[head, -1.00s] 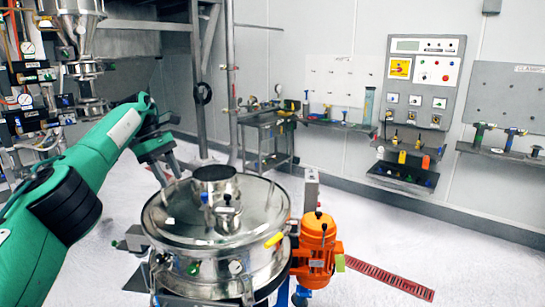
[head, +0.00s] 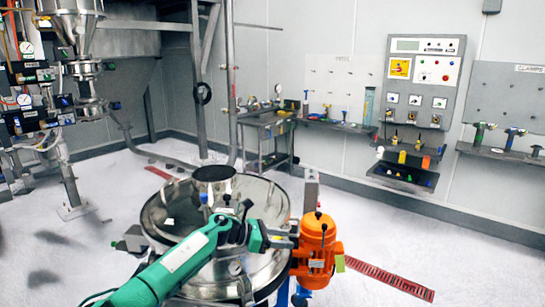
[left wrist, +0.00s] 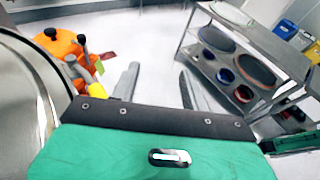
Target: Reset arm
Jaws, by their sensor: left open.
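My left arm, green and black, reaches up from the bottom of the head view across the front of the round steel sifter (head: 160,208). My left gripper (head: 288,236) is in front of the right part of the sifter lid, near the orange motor (head: 318,250). In the left wrist view the two dark fingers (left wrist: 157,88) are apart with only floor between them. The orange motor (left wrist: 58,45) and the curved steel sifter (left wrist: 15,95) show at the left there. The arm hides part of the lid. My right gripper is in neither view.
In the left wrist view a metal shelf rack (left wrist: 270,55) with round dishes stands to the right. In the head view a control panel (head: 425,85) and a tool shelf (head: 500,154) are on the back wall. The floor (head: 460,245) at right is clear.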

